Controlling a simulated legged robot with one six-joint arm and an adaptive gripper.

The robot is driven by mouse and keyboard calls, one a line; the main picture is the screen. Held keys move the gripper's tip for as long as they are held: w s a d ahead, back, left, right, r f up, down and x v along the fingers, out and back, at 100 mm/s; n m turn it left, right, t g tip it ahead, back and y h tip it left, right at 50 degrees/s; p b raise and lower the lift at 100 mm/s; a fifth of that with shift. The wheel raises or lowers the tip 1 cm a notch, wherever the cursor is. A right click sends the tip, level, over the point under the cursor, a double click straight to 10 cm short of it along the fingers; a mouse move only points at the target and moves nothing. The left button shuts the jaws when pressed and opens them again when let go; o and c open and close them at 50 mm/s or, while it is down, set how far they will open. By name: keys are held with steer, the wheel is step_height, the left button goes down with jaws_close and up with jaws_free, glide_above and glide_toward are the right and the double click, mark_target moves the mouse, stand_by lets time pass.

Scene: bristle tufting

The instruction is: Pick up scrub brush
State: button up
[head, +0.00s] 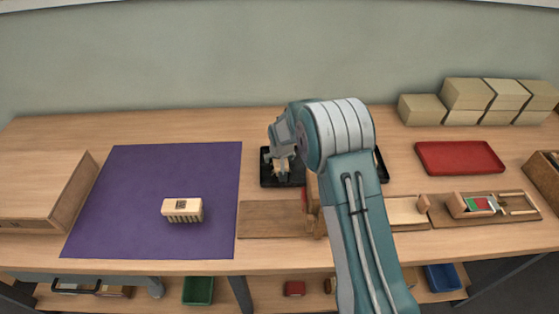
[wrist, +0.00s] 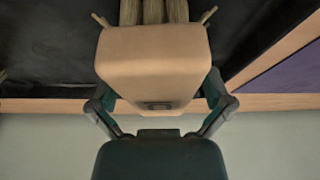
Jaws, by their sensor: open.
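A pale wooden brush block (wrist: 152,60) with several tan bristle tufts (wrist: 153,10) fills the middle of the wrist view. My gripper (wrist: 161,104) is open, with one finger on each side of the block; I cannot tell whether they touch it. In the head view my gripper (head: 281,160) points down over a black tray (head: 268,181), and it partly hides the brush there.
A wooden box (head: 40,190) stands at the far left. Right of my arm are a red tray (head: 460,157), stacked tan boxes (head: 470,95) and a wooden board (head: 500,213) with parts. A bare wooden board (head: 265,220) lies before the black tray. The purple mat is mostly clear.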

steer(key=shift+f, duration=0.1)
steer(key=c, duration=1.2)
steer(key=shift+c, duration=0.2)
steer(key=shift+r, duration=0.45)
step_height(320, 180, up, 2)
steer(key=shift+r, duration=0.25)
steer(key=s+a+r, duration=0.2)
steer(key=s+r, duration=0.3)
steer(key=s, duration=0.1)
steer(key=s+a+r, duration=0.3)
steer(key=s+r, duration=0.2)
steer(key=s, duration=0.2)
steer(key=shift+a, duration=0.25)
